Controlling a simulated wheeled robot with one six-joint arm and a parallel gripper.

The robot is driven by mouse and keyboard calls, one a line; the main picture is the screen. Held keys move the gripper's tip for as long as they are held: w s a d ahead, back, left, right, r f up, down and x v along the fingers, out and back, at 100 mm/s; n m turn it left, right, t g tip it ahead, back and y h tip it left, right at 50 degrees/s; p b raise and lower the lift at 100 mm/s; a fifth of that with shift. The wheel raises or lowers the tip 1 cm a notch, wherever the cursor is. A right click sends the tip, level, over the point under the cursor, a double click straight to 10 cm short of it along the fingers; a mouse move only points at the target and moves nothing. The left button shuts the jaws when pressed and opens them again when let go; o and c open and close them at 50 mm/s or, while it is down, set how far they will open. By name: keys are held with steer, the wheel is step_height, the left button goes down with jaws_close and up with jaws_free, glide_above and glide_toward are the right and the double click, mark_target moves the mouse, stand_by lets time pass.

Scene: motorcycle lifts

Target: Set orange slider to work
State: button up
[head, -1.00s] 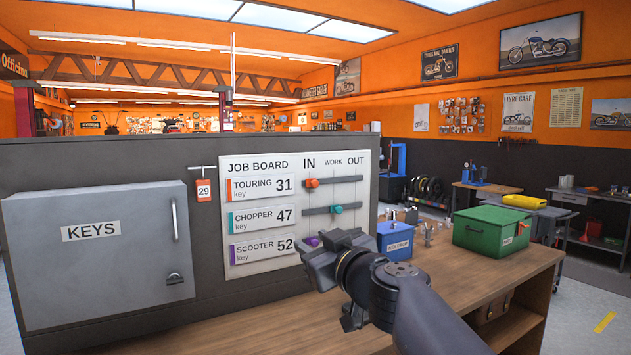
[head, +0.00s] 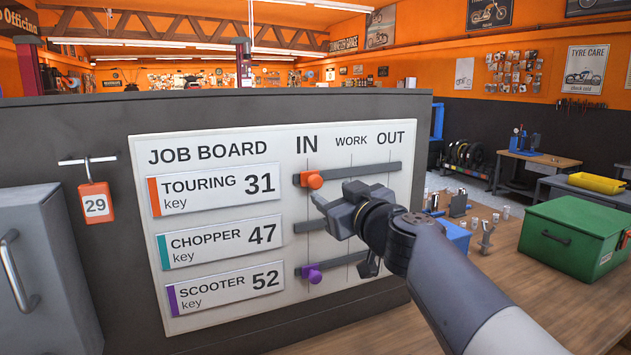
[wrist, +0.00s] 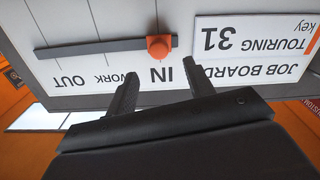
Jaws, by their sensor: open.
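The orange slider (head: 312,180) sits at the IN end of the top rail (head: 360,173), in the TOURING 31 row of the white job board (head: 210,145). In the wrist view the orange slider (wrist: 158,47) appears upside down, just beyond and between my fingertips. The WORK line crosses the rail between IN and OUT. My gripper (head: 328,207) is just below and right of the slider in the head view, apart from it. In the wrist view my gripper (wrist: 160,75) has its two fingers spread with nothing between them. The teal slider is hidden behind my gripper.
A purple slider (head: 312,273) sits near IN on the bottom rail. An orange 29 tag (head: 96,205) hangs left of the board, beside a grey key cabinet (head: 40,270).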

mark_target(317, 183)
steer(key=p+x, duration=0.2)
steer(key=x, duration=0.7)
steer(key=shift+w+p, duration=0.2)
steer(key=shift+p, duration=0.15)
steer(key=c, duration=1)
steer(key=w+d+b, duration=0.1)
steer(key=d, duration=0.2)
steer(key=w+d+b, duration=0.1)
steer(key=d+b, duration=0.1)
steer(key=d, duration=0.1)
steer(key=w+d+b, duration=0.1)
steer(key=d, duration=0.2)
steer(key=shift+w+d+f+b, duration=0.1)
steer(key=shift+w+d+b, duration=0.05)
steer(key=shift+w+b, duration=0.25)
steer(key=shift+c, duration=0.2)
steer(key=shift+w+d, duration=0.2)
steer(key=shift+d, duration=0.25)
steer(key=o, duration=1)
steer(key=shift+o, duration=0.2)
